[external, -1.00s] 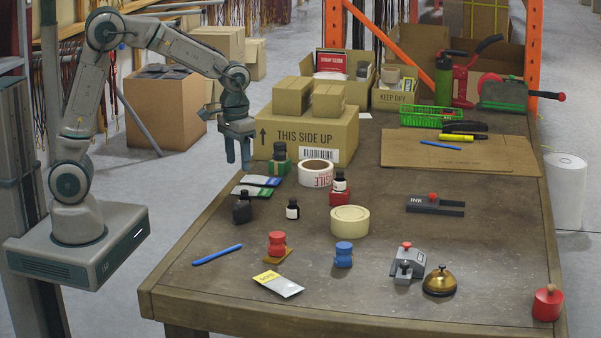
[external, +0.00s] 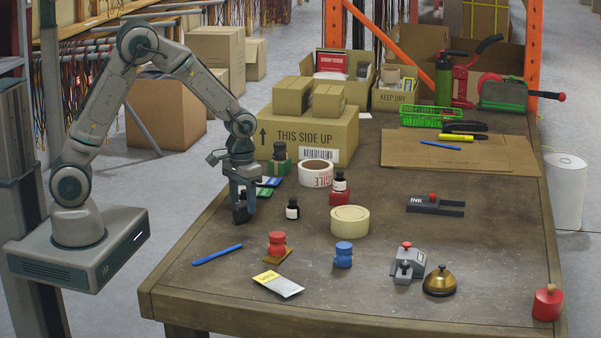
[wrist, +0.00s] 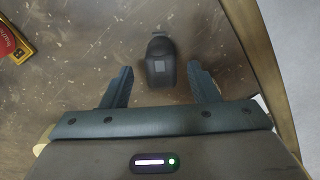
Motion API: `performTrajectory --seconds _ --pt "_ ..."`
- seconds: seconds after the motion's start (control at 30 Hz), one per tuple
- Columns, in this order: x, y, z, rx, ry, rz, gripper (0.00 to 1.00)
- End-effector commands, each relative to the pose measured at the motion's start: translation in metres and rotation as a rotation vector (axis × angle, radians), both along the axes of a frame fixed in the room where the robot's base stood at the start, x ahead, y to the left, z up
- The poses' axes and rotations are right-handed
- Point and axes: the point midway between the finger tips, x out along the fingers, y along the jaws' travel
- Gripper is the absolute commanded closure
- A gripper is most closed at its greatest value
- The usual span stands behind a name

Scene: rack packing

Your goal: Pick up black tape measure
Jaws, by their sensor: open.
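A small black object, which fits the black tape measure (wrist: 160,66), lies on the table between my fingers in the wrist view. It has a rounded dark body with a small grey patch. In the external view the tape measure (external: 240,214) stands near the table's left edge, partly covered by my fingers. My gripper (external: 243,206) points down over it. In the wrist view my gripper (wrist: 158,75) is open, with one finger on each side of the tape measure and a visible gap to both. I cannot tell the exact height of the fingertips.
A blue pen (external: 217,255) lies in front. A large carton (external: 310,136) stands farther back.

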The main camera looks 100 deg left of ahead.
Motion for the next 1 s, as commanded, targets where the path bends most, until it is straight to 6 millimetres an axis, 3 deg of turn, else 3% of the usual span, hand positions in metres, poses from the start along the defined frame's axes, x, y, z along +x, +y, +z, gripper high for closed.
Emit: performTrajectory --seconds 0.2,0.47,0.5,0.7,1.0 --pt "-0.003 -0.001 -0.029 -0.002 0.003 0.001 0.45" --pt "-0.002 -0.001 -0.033 -0.001 0.001 0.000 0.45" --pt "-0.002 -0.001 -0.033 -0.001 0.001 0.000 0.48" --pt "-0.002 -0.001 -0.033 -0.001 0.001 0.000 0.99" --pt "-0.002 0.000 -0.031 0.000 0.000 0.000 0.99"
